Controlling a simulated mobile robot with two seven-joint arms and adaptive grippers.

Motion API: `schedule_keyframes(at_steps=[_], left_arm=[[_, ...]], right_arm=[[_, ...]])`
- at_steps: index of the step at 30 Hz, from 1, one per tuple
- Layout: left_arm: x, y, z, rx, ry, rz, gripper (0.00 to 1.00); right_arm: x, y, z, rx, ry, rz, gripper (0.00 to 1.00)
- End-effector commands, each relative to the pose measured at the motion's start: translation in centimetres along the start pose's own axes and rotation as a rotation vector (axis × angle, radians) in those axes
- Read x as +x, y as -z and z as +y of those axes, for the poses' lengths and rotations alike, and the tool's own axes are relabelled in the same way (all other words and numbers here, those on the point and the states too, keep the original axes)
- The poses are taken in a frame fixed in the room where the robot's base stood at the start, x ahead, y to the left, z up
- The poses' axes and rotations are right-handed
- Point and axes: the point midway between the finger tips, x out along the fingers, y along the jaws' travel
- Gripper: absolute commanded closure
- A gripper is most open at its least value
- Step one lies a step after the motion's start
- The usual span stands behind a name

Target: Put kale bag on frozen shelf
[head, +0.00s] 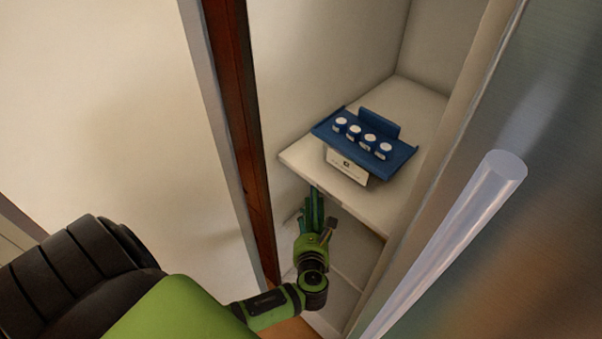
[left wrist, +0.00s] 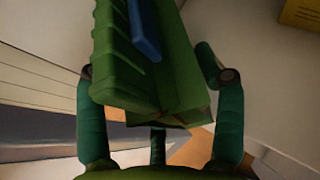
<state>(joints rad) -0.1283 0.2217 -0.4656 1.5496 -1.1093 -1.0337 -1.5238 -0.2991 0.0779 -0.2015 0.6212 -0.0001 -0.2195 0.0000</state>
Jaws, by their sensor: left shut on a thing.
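My left gripper (head: 313,205) reaches from the left into the open compartment, just below the front edge of the upper shelf (head: 300,160). In the left wrist view the left gripper (left wrist: 150,85) is shut on the kale bag (left wrist: 180,70), a green ribbed pack with a blue patch. The bag lies between the two fingers and extends away from the palm. In the head view I cannot make out the bag; the shelf and the gripper seem to hide it. My right gripper is not in view.
A blue tray (head: 329,133) with several small white-topped jars (head: 354,131) stands on the upper shelf, above a white labelled box (head: 346,170). A steel door (head: 560,150) with a clear bar handle (head: 450,230) is at right. A yellow object (left wrist: 300,12) shows in the wrist view.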

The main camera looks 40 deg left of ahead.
Motion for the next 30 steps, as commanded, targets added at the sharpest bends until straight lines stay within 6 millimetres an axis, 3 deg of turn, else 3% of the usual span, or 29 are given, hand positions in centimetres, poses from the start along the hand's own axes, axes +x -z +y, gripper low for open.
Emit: schedule_keyframes(at_steps=[16, 21, 30], left_arm=[[4.2, -1.7, -4.3, -0.005, 0.001, -0.004, 0.82], [4.6, -0.3, -4.2, 0.0, 0.001, -0.003, 0.82], [4.8, 0.2, -4.2, -0.002, 0.002, -0.005, 0.82]], right_arm=[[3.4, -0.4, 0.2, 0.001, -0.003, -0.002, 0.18], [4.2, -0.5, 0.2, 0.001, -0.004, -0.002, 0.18], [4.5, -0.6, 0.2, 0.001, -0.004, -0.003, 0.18]])
